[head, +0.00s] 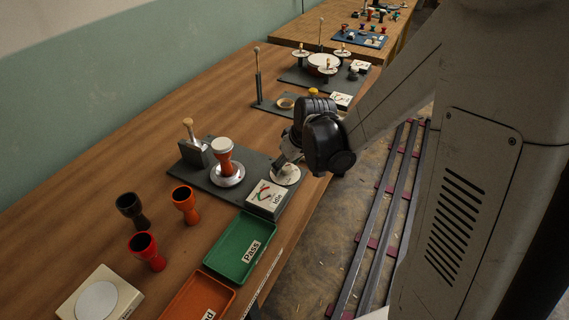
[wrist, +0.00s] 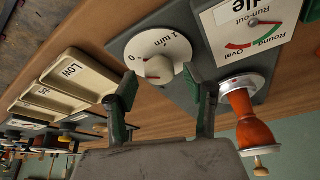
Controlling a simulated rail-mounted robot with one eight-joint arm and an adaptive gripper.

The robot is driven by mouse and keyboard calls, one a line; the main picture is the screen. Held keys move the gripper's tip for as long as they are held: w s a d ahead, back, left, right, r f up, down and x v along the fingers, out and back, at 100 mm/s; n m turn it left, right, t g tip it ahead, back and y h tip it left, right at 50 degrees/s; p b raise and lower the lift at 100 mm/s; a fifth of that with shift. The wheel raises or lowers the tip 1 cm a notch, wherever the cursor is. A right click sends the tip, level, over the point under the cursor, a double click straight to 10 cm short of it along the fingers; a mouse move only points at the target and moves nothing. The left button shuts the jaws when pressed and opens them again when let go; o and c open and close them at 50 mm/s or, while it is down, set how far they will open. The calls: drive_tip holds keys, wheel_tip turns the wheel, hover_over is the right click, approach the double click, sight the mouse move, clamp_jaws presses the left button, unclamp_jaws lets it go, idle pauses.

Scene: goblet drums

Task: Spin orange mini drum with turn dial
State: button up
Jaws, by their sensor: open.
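An orange mini drum (head: 223,163) with a white top stands upright on a silver turntable (head: 227,177) on a dark grey board. The drum appears inverted in the wrist view (wrist: 252,125). The white turn dial (head: 286,175) sits at the board's right side. In the wrist view the dial (wrist: 145,46) carries the marks "0" and "1 turn" and a pale central knob (wrist: 159,69). My gripper (wrist: 163,98) is open and empty, its two fingers on either side of the knob's position in the picture. Contact with the knob cannot be told. In the head view my wrist partly hides the gripper.
A gauge box (head: 266,198) reading "Idle" stands beside the dial. A wooden-handled tool (head: 189,130) stands in a dark block behind the drum. Green (head: 240,249) and orange (head: 200,298) trays, loose dark (head: 131,208), orange (head: 185,203) and red (head: 146,250) drums, and a white-disc device (head: 98,300) lie nearer.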

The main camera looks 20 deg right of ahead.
drive_tip(key=shift+w+f, duration=0.1)
drive_tip(key=shift+f, duration=0.3)
drive_tip(key=c, duration=1.1)
